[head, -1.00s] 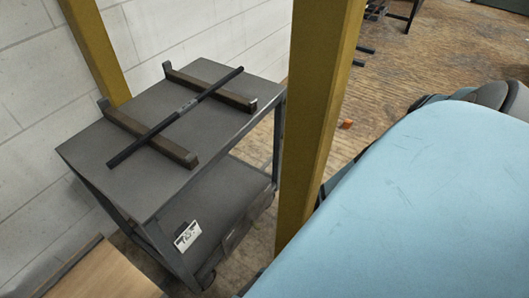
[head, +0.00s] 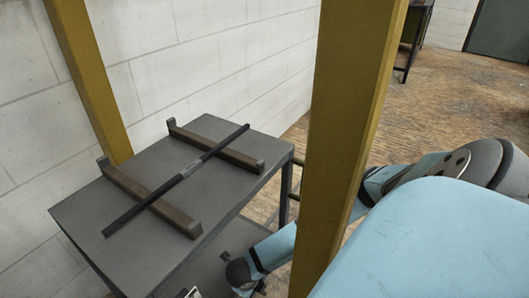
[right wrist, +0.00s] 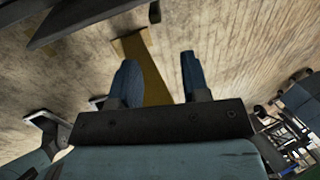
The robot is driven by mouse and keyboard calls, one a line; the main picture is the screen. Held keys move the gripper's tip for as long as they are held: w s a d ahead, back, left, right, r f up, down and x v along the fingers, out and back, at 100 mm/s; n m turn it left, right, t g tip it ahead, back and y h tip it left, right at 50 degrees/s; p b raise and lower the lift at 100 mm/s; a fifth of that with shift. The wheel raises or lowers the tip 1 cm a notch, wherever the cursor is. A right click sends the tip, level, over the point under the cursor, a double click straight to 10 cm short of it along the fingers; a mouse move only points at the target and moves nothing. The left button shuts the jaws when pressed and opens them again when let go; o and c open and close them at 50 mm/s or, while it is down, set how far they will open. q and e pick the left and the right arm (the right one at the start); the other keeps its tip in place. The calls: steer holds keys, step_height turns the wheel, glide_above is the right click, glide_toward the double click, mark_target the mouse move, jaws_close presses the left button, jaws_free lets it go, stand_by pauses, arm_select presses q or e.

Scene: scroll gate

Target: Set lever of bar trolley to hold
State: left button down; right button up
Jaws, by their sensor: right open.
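The bar trolley (head: 215,140) stands at left centre in the head view, with a grey top and a lower shelf. A dark bar (head: 140,208) lies across two brown rests (head: 160,203) on its top. I cannot make out the lever. My right arm passes behind the near yellow post to the trolley's right side, low down; its gripper is not clear there. In the right wrist view my right gripper (right wrist: 158,72) is open, with two dark blue fingers apart and nothing held between them. My left gripper is not in view.
Two yellow posts frame the trolley, one at left (head: 88,75) and one nearer at right (head: 345,130). A white block wall (head: 225,60) runs behind the trolley. Bare wooden floor (head: 460,115) lies to the right.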

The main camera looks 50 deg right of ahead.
steer(key=b+x, duration=0.2)
steer(key=x, duration=0.2)
steer(key=b+x, duration=0.2)
steer(key=x, duration=0.2)
steer(key=b+x, duration=0.2)
steer(key=x, duration=0.2)
steer(key=shift+w+a+f, duration=0.15)
steer(key=shift+w+a, duration=0.1)
steer(key=shift+a, duration=0.1)
steer(key=shift+d+f+b, duration=0.25)
steer(key=shift+f+b, duration=0.1)
steer(key=shift+f, duration=0.2)
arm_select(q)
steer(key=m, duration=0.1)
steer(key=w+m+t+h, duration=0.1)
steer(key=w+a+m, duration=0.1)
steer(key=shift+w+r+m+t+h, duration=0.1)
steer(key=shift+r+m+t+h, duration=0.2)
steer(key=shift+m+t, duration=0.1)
arm_select(e)
steer(key=shift+f, duration=0.1)
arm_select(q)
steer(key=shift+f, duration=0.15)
arm_select(e)
steer(key=shift+d, duration=0.1)
jaws_close()
